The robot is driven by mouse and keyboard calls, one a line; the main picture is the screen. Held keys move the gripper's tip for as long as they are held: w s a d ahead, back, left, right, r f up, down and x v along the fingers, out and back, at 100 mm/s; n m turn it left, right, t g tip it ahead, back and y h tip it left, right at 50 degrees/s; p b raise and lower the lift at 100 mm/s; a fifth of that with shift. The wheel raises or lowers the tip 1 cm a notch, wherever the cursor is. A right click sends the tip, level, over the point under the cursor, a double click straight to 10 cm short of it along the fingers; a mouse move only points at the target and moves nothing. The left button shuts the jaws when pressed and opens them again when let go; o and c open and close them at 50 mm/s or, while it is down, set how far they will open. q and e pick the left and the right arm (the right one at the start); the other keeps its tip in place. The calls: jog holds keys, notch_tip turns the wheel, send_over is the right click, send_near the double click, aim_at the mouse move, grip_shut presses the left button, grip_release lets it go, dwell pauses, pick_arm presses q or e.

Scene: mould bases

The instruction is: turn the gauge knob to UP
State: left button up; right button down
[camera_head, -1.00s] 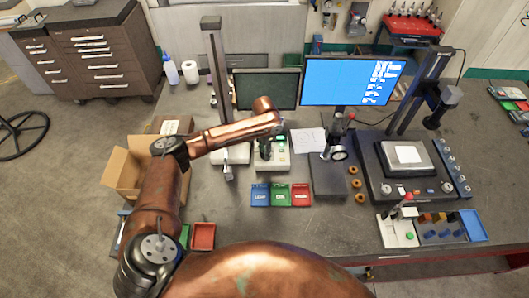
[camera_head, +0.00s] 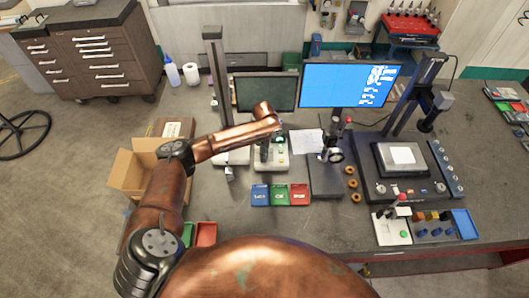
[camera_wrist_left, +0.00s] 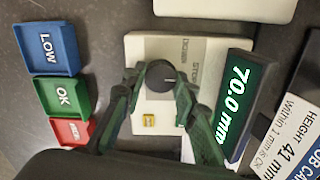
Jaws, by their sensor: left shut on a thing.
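My right gripper is in neither view.
Blue LOW (camera_head: 260,195), green OK (camera_head: 280,195) and red (camera_head: 299,195) bins stand in front of the gauge. A black stand (camera_head: 326,180) and orange rings (camera_head: 351,183) are to its right. An open cardboard box (camera_head: 135,170) is at left.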

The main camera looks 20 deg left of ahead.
pick_arm(q)
jog(key=m, duration=0.4)
jog(key=shift+a+p, duration=0.25)
jog(key=shift+p, duration=0.15)
jog(key=shift+m, duration=1.6)
jog(key=shift+r, duration=0.1)
jog(key=o, duration=1)
jog(key=shift+o, duration=0.7)
jog(key=shift+d, duration=0.15)
notch_tip(320, 180, up, 12)
jog(key=shift+s, duration=0.1)
